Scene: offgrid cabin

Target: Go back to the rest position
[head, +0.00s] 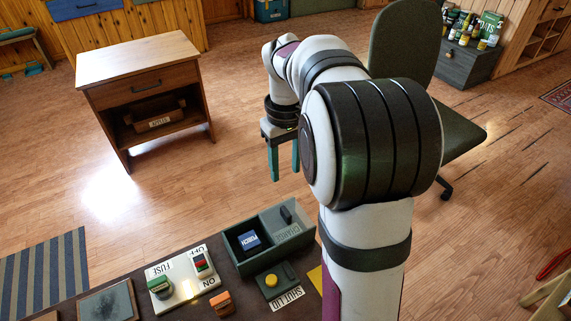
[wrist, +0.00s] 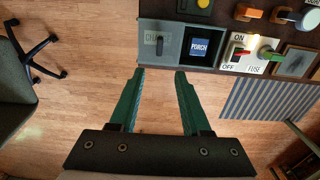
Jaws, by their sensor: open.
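My gripper (head: 285,168) is in the middle of the head view, pointing down in front of the office chair and to the right of the wooden nightstand. Its two teal fingers are apart with nothing between them. In the wrist view my gripper (wrist: 160,75) is open over bare floor, with its fingertips pointing toward the dark bench. It touches nothing that I can see. My arm stands at the right of the bench and hides part of it in the head view.
On the bench (head: 193,241) are a grey two-part box (head: 231,267) with a blue PORCH piece (head: 249,240), a white fuse panel (head: 185,299), a yellow-button unit (head: 273,283) and an orange piece (head: 222,304). The nightstand (head: 137,60) and office chair (head: 401,40) flank open floor.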

